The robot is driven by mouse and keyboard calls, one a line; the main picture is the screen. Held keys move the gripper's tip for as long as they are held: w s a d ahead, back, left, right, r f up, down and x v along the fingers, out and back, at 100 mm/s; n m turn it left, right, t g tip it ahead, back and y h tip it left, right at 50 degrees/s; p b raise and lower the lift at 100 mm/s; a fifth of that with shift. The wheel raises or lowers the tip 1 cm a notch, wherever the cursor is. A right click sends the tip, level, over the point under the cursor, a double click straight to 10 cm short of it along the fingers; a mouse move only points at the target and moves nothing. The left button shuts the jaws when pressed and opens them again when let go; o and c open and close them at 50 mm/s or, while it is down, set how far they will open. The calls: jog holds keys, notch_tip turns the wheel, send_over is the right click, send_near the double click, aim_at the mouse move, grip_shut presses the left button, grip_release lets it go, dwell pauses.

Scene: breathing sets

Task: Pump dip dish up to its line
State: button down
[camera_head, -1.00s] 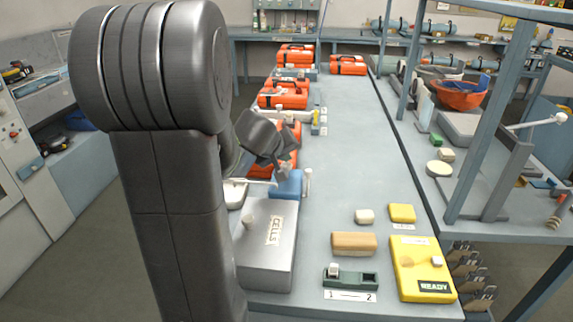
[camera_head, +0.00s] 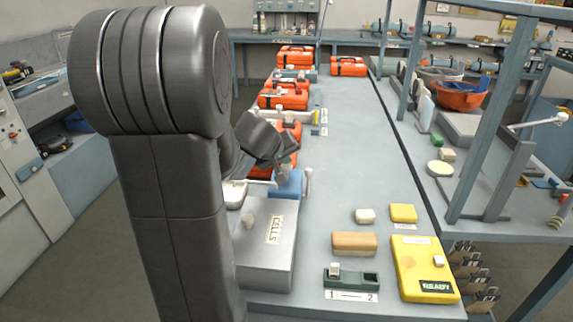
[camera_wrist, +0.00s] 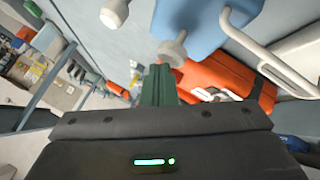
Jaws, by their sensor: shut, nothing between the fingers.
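A blue block (camera_head: 289,184), which looks like the pump body, stands on the bench behind the grey CELLS case. My gripper (camera_head: 282,178) is over it, shut and empty. In the wrist view my dark green fingers (camera_wrist: 160,70) are together, just by a pale round knob on a stem (camera_wrist: 173,50) at the side of the blue block (camera_wrist: 190,22). Whether they touch it I cannot tell. A pale shallow dish (camera_head: 235,194), likely the dip dish, sits left of the block, partly hidden by my arm. Its line and liquid level are not visible.
A white-topped post (camera_head: 308,182) stands right of the block. The grey CELLS case (camera_head: 262,262) is in front. Orange cases (camera_head: 284,98) line the bench's left side behind. A yellow READY case (camera_head: 424,272) and green holder (camera_head: 351,279) are at the front. The middle bench is clear.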

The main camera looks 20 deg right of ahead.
aim_at(285, 167)
jog(key=shift+f+b, duration=0.5)
jog(key=shift+f, duration=0.05)
jog(key=shift+r, duration=0.15)
dwell(0.5)
jog(key=shift+r+p, duration=1.2)
jog(key=shift+r, duration=0.15)
jog(key=shift+r+p, duration=1.95)
jog(key=shift+r, duration=0.5)
jog(key=shift+f, duration=0.1)
